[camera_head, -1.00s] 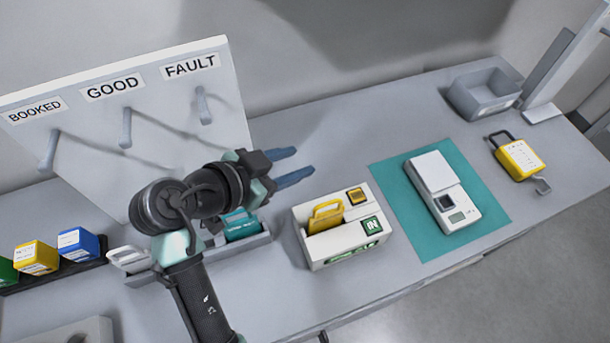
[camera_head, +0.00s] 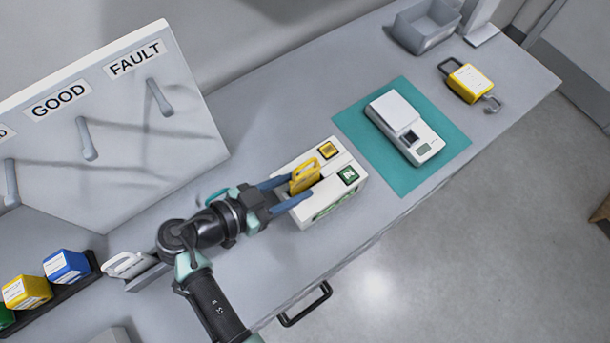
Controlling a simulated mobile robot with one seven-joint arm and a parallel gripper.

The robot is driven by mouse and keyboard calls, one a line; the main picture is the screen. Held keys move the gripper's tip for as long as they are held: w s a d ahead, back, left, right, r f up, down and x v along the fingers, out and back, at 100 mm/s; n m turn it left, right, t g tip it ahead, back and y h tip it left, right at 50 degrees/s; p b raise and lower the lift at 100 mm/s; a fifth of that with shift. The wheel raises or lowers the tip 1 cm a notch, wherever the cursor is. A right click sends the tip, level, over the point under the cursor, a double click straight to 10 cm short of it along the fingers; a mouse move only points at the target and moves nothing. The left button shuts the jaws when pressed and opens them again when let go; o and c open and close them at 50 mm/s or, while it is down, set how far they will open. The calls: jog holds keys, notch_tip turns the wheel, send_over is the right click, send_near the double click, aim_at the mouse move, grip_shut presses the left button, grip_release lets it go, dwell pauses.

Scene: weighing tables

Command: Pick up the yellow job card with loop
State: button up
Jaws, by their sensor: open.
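The yellow job card with its loop (camera_head: 304,176) stands upright in the slot of a white box (camera_head: 345,198) marked IN. My gripper (camera_head: 312,188) is open, with its two blue fingers over the box. One finger lies on the far side of the card and the other on the near side. Whether either finger touches the card cannot be told. The lower part of the card is hidden in the box.
A white scale (camera_head: 402,122) sits on a teal mat (camera_head: 353,122) to the right. Beyond it are a yellow padlock-like item (camera_head: 469,84) and a grey bin (camera_head: 424,32). A board with labelled pegs (camera_head: 140,130) stands at left. Coloured blocks (camera_head: 66,265) are at lower left.

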aim_at(309, 178)
jog(key=p+x, duration=0.1)
jog(key=x, duration=0.2)
jog(key=shift+w+d, duration=0.2)
jog(key=shift+w, duration=0.15)
jog(key=shift+w+d+f+p, duration=0.25)
jog(key=shift+d+p, duration=0.05)
grip_shut()
